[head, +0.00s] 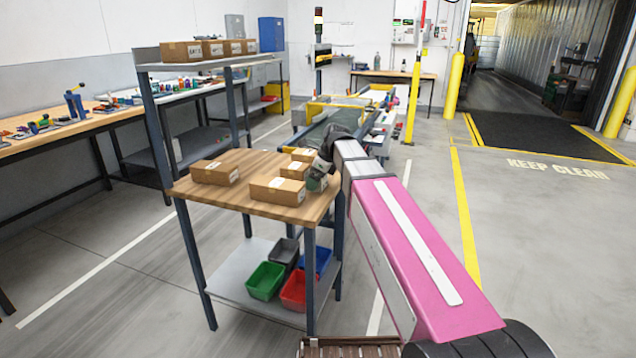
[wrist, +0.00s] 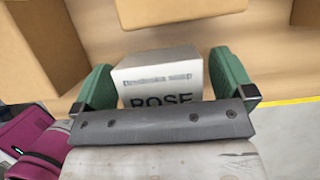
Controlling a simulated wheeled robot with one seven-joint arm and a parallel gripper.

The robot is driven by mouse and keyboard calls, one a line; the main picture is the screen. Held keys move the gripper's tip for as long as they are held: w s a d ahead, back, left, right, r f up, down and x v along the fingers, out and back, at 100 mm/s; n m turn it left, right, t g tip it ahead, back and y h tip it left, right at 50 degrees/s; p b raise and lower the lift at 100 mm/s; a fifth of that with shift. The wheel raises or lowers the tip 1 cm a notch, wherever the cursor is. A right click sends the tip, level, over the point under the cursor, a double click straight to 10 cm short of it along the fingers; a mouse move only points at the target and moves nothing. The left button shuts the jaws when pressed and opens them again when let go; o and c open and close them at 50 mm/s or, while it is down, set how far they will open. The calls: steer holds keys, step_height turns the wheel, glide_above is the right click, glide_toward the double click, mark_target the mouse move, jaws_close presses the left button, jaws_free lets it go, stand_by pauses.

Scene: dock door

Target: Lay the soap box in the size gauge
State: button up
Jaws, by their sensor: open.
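A small box with a white face printed "ROSE" (wrist: 158,80) lies between the two green fingers of my gripper (wrist: 160,68) in the wrist view. It looks like the soap box, though only part of the lettering shows. The fingers stand open on either side of it, with a narrow gap visible at the right; the palm bar hides its near part. In the head view my gripper (head: 318,181) is low over the right edge of the wooden-topped table (head: 240,202), and the arm hides most of the box there. I cannot make out a size gauge in either view.
Several brown cartons stand close by on the table, including one at the left (head: 215,172), one at the front (head: 277,190) and one behind (head: 296,170). Coloured bins (head: 265,280) sit on the lower shelf. A tall shelf (head: 190,64) rises behind. Open floor lies to the right.

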steer(key=shift+a+f, duration=0.15)
steer(key=shift+f, duration=0.1)
steer(key=c, duration=1.1)
steer(key=shift+r, duration=0.1)
